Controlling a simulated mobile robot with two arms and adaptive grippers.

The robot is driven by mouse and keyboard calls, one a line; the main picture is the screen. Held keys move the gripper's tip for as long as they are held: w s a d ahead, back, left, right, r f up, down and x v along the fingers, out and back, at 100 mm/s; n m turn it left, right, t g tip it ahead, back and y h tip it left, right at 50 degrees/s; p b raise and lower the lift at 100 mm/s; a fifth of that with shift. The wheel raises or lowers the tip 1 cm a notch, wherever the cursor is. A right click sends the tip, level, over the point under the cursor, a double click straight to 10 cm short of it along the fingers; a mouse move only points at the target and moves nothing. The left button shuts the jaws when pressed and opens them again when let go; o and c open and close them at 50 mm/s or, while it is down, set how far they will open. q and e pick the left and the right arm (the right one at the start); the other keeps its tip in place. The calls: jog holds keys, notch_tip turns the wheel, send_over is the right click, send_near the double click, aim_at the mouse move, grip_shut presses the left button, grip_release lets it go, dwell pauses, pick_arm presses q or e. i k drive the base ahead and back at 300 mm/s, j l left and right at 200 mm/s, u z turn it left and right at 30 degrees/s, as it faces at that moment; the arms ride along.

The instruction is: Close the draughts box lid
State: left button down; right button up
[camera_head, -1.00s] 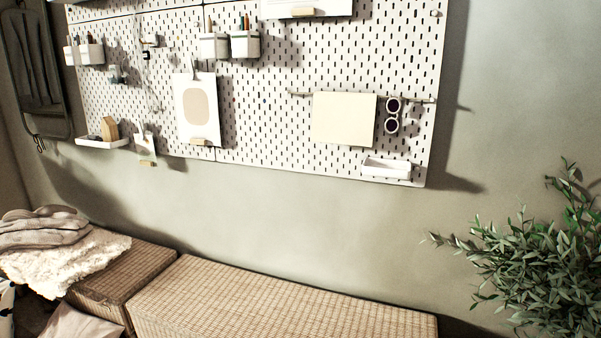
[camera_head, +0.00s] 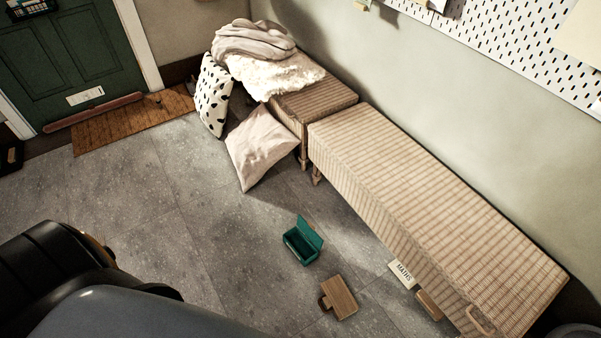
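A small green box (camera_head: 297,249) stands on the grey floor in the middle of the head view, in front of the benches. Its lid (camera_head: 310,232) is raised on the right side, so the box is open. The inside looks dark, and I cannot tell what lies in it. It is the only open lidded box in view. Neither of my grippers is in view; only dark parts of my own body show at the lower left, well apart from the box.
A brown wooden object (camera_head: 341,296) lies on the floor close to the box. A white item marked MATHS (camera_head: 402,274) and a brown block (camera_head: 429,305) lie by the long wicker bench (camera_head: 430,200). A pale cushion (camera_head: 260,148) leans nearby. Floor left of the box is clear.

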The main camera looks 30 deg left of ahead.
aim_at(308, 228)
jog(key=u, duration=0.75)
